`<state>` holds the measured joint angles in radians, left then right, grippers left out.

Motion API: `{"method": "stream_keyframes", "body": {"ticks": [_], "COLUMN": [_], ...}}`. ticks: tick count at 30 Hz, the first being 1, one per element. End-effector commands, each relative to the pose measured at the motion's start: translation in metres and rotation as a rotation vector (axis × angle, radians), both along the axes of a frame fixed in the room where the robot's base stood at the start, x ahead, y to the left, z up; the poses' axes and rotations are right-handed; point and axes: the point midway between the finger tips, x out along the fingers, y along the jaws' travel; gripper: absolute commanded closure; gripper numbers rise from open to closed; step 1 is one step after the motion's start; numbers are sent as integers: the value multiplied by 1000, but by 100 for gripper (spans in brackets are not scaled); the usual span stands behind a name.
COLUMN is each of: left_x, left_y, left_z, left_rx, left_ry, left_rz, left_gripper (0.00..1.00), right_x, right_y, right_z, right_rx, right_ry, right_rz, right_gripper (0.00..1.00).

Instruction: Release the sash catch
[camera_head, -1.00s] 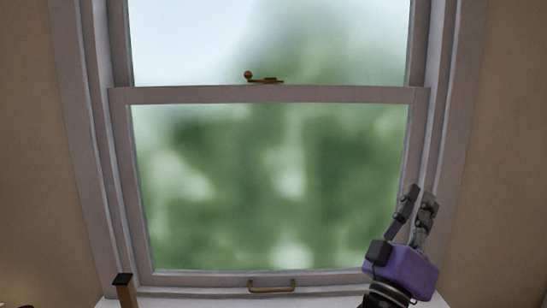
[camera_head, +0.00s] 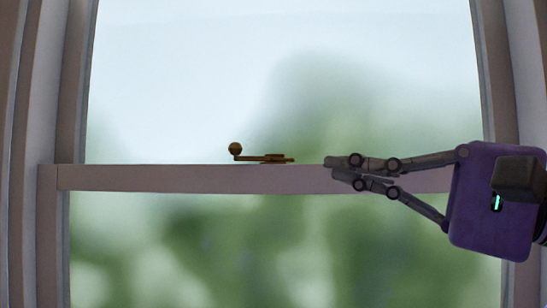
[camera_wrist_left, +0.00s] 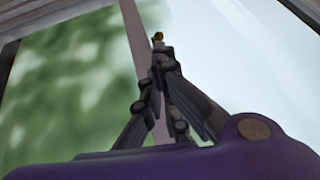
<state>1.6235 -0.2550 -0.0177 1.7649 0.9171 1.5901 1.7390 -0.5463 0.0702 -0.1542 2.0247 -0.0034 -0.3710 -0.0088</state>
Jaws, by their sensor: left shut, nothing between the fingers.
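The brass sash catch (camera_head: 265,158) sits on top of the window's meeting rail (camera_head: 200,178). Its arm lies along the rail, with a round knob (camera_head: 235,149) at the left end. My left gripper (camera_head: 335,168), with a purple body, reaches in from the right side of the head view. Its fingers point left along the rail, tips together and empty, a short gap to the right of the catch. In the left wrist view the shut fingertips (camera_wrist_left: 165,60) point at the catch (camera_wrist_left: 158,36), which is small and partly hidden behind them. My right gripper is not in view.
Glass panes lie above (camera_head: 300,80) and below (camera_head: 250,245) the rail, with blurred greenery outside. The window frame's side jambs stand at the left (camera_head: 75,110) and right (camera_head: 495,90). The rail left of the catch is clear.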

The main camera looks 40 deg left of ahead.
Motion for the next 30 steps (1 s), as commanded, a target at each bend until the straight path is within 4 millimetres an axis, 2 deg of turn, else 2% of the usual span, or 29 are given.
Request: {"method": "stream_keyframes", "body": {"ticks": [4,8,15,21,26,30], "left_x": [-2,-3,-4,-4,-3,-2], "left_y": [9,29,81,116,131,137], "left_z": [3,9,21,28,29,28], "left_rx": [-1,-1,2,4,4,5], "left_ry": [-31,-31,-32,-30,-27,-24], "left_rz": [-3,0,1,0,-2,-2], "left_gripper": [100,100,100,100,100,100], "right_x": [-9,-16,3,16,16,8], "right_y": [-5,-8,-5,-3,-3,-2], "right_z": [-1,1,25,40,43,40], "right_rx": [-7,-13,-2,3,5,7], "right_ry": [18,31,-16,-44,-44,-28], "right_rz": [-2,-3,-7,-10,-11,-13], "right_gripper": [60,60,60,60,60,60]}}
